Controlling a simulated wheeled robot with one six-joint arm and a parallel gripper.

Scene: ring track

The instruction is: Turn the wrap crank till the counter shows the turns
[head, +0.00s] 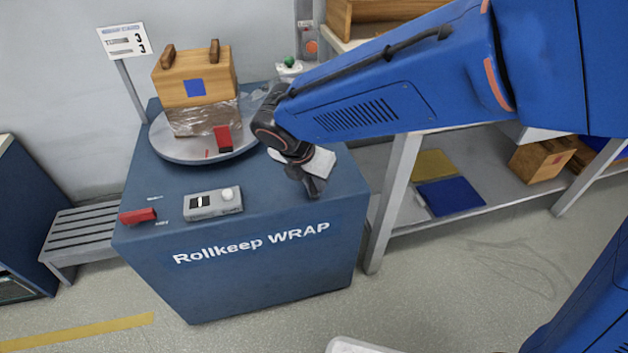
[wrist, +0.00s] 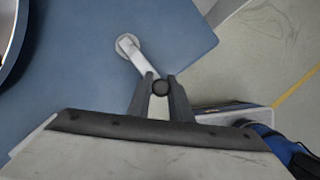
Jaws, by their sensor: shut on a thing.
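The wrap crank (wrist: 143,64) is a pale arm on a round pivot on the blue machine top, seen in the wrist view. My gripper (wrist: 161,86) is shut on the dark round crank handle (wrist: 160,88), its fingers on either side. In the head view my gripper (head: 312,186) is over the machine's right front corner and hides most of the crank. The counter (head: 212,204) is a grey box with a white knob; its small window seems to read 1. The blue machine (head: 255,285) is marked Rollkeep WRAP.
A wooden crate (head: 195,80), film around its lower part, sits on the round turntable (head: 185,150) beside a red block (head: 222,138). A red part (head: 138,216) is at the left front. A sign (head: 122,41) shows 3s. A shelf table (head: 480,190) stands right.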

